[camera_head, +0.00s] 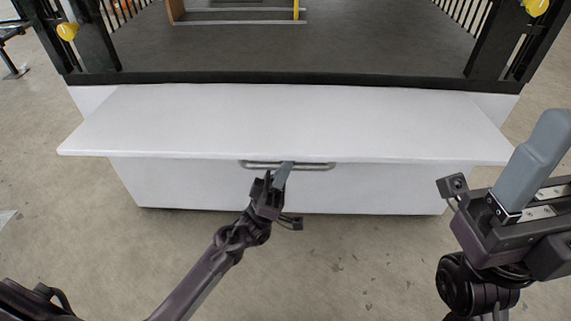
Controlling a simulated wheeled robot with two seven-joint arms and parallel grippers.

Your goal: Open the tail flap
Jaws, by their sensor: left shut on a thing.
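The tail flap (300,122) is a wide white panel below the dark bed, its flat face showing and its near edge overhanging a white front face. A grey bar handle (318,166) runs along the middle of the near edge. My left gripper (284,172) is shut on the handle, a little left of its middle; its fingertips partly cover the bar. My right gripper (538,150) is at the right, apart from the flap, its grey finger pointing up. Whether its jaws are open is not clear from this angle.
The dark bed floor (300,50) lies behind the flap, between black posts with yellow knobs (68,31). The white lower body (290,190) stands under the flap. The concrete floor (350,270) in front is clear.

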